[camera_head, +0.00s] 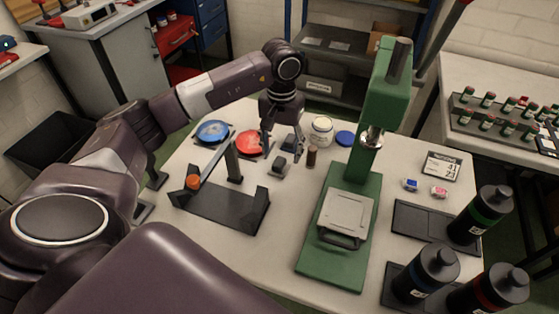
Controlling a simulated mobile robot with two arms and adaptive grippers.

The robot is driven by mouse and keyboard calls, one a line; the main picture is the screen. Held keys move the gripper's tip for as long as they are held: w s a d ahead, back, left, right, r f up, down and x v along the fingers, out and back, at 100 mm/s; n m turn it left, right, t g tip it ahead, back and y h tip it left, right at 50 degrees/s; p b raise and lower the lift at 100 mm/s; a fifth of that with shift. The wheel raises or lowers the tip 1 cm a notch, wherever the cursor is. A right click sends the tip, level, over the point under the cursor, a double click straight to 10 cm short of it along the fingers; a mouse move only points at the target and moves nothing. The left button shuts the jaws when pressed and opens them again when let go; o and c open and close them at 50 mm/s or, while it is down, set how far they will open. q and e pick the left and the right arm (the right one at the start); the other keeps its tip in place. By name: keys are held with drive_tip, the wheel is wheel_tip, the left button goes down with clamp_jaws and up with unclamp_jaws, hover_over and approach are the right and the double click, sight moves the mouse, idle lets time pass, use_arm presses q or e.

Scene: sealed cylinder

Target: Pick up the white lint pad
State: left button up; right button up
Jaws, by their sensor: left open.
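I cannot pick out the white lint pad for certain. A pale round jar (321,131) with a whitish top stands at the back of the table, and what is inside it is too small to tell. My left gripper (281,152) points down over the back middle of the table, left of the jar, with its fingers apart and nothing visible between them. A small dark block (279,169) lies just in front of the gripper in the picture. A short brown cylinder (312,156) stands to its right. My right gripper is not in view.
A red dish (249,144) and a blue dish (212,132) lie left of the gripper, a blue disc (345,138) right of the jar. A dark stand (226,209) and a green press (317,262) occupy the front. Black bottles (426,272) stand at right.

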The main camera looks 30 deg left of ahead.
sight(279, 161)
use_arm(q)
drive_tip(key=shift+s+f, duration=0.15)
drive_tip(key=shift+f, duration=0.25)
drive_tip(key=f, duration=0.1)
drive_tip(key=f+p, duration=0.1)
drive_tip(key=f, duration=0.1)
drive_tip(key=shift+a+f+p, duration=0.25)
drive_tip(key=shift+f+p, duration=0.05)
drive_tip(key=shift+f, duration=0.45)
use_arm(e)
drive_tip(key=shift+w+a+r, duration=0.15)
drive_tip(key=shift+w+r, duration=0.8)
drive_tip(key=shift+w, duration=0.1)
use_arm(q)
drive_tip(key=shift+c, duration=1.4)
drive_tip(key=c, duration=0.9)
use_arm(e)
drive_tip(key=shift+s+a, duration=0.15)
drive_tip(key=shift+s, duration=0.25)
use_arm(q)
drive_tip(key=shift+r, duration=0.15)
